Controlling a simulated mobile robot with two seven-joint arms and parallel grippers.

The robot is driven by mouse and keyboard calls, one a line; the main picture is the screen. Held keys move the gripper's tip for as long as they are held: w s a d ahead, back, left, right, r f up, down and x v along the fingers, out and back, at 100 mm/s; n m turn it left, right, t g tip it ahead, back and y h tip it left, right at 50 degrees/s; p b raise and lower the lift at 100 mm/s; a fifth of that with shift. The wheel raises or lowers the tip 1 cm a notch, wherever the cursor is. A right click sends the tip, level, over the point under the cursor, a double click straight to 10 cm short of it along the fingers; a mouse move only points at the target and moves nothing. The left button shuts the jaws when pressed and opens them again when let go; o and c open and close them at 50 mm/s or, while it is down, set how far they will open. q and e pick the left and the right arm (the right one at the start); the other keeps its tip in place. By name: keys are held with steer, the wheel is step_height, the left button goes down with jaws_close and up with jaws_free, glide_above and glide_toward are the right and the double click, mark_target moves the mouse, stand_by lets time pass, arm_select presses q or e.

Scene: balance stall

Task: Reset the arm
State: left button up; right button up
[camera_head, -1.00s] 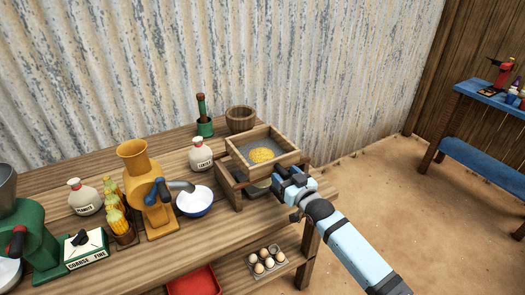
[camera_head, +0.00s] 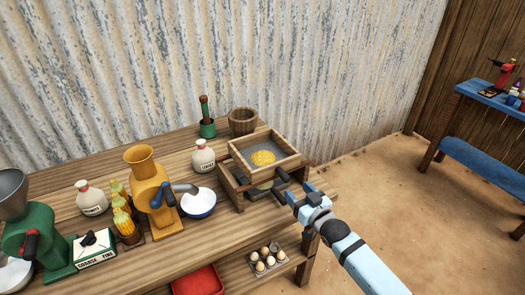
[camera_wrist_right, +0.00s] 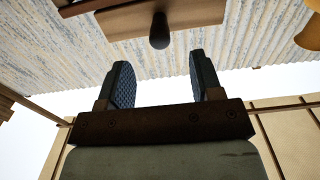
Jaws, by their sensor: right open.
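My right gripper (camera_head: 266,184) is in front of the wooden sieve box, its two dark fingers spread apart and empty. In the right wrist view the open fingers (camera_wrist_right: 159,82) stand wide, with a dark rounded knob (camera_wrist_right: 160,30) on a wooden piece beyond their tips, not between the pads. The wooden sieve tray (camera_head: 290,160) holds a yellow heap (camera_head: 262,158) of meal and rests on a wooden box (camera_head: 229,188). My right arm comes in from the lower right. My left gripper does not show.
A green mill (camera_head: 45,232) stands left. Eggs (camera_head: 263,262) sit below. Open floor lies right.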

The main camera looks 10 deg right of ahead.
steer(key=s+f+g+h+p, duration=0.1)
steer(key=s+f+g+p, duration=0.2)
steer(key=s, duration=1.2)
steer(key=s+f+m+g+h+p, duration=0.1)
steer(key=s+f+g+h+p, duration=0.1)
steer(key=s, duration=1.4)
steer(key=shift+s+a+f+g+p, duration=0.3)
steer(key=shift+a+f+g+p, duration=0.15)
steer(key=shift+f+p, duration=0.45)
